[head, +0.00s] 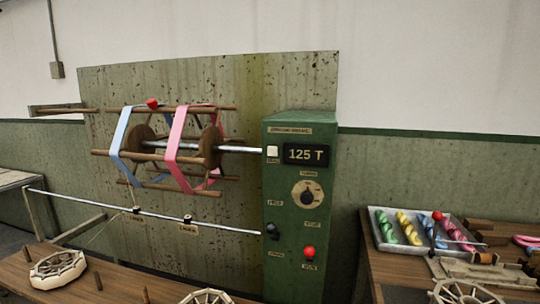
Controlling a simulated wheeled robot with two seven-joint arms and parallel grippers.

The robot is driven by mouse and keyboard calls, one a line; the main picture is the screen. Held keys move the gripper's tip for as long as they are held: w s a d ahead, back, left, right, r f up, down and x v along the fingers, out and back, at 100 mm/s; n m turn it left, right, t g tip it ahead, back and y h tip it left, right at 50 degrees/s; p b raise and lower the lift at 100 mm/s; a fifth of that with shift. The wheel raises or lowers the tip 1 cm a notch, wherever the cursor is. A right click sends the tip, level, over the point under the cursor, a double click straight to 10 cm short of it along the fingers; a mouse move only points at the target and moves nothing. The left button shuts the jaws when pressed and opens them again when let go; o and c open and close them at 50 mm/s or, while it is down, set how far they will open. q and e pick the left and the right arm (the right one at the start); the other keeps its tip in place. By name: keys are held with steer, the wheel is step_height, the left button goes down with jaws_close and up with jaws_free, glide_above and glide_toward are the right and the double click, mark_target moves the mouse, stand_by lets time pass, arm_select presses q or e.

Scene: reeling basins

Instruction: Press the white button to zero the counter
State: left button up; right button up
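The white button (272,151) is a small square on the upper left of the front of the green control box (282,185). The counter display (306,154) is just to its right and reads 125 T. Nothing covers the button or the display. Neither of my grippers shows in the head view.
A dial (308,194), a dark knob (271,231) and a red button (309,252) are lower on the box. The reel (208,150), with blue and pink bands, stands left of it. A tray (386,245) of coloured skeins is on the right-hand table.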

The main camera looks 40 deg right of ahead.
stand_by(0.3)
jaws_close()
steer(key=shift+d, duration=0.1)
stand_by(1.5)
